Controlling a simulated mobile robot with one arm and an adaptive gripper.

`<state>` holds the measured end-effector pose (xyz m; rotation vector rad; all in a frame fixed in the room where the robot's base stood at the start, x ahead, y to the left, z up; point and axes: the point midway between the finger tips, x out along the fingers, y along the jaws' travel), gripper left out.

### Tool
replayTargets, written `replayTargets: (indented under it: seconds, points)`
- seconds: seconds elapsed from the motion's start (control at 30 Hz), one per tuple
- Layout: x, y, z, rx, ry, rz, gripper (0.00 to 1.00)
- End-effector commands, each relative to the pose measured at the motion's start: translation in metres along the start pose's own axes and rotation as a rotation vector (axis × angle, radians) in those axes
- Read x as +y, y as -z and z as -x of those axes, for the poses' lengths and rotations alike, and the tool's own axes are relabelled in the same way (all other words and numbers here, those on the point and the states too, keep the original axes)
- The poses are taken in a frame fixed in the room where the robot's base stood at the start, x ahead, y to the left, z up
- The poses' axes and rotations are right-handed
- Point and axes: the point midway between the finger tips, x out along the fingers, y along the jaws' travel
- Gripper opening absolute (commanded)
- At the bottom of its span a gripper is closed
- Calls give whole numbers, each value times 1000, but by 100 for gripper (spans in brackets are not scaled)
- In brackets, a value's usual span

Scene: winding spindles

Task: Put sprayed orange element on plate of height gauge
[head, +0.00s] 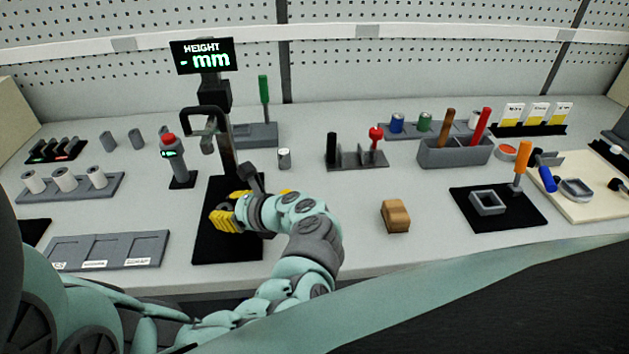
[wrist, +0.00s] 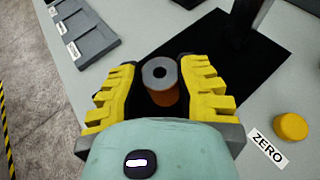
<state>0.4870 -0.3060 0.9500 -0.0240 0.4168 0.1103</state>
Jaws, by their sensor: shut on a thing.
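The sprayed orange element (wrist: 163,97) is a short cylinder with a grey top, a hole through it and an orange side. My gripper (wrist: 162,85) is shut on it, with a yellow finger on each side. In the head view my gripper (head: 229,212) is over the black plate of the height gauge (head: 228,248). The plate also shows in the wrist view (wrist: 265,68). The element is upright over the plate; I cannot tell whether it touches it. The gauge display (head: 203,56) reads "- mm". My gripper mostly hides the element in the head view.
The gauge column (head: 225,150) stands just behind my gripper. A yellow button (wrist: 291,127) with a ZERO label lies beside the plate. A grey sorting tray (head: 108,250) is to the left. A brown block (head: 395,216) sits to the right, with free table around it.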

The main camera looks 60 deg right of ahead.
Motion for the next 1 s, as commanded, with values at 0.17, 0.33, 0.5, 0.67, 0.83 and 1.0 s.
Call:
replayTargets:
  seconds: [0.17, 0.33, 0.5, 0.67, 0.83, 1.0]
  points:
    - [-1, 1, 1, 0, 4, -2, 0]
    - [0, 4, 0, -1, 3, -2, 0]
    - [0, 3, 0, -1, 2, -2, 49]
    - [0, 3, 0, -1, 1, -2, 54]
    - [0, 2, 0, -1, 1, -2, 54]
    - [-1, 3, 10, 0, 6, -2, 54]
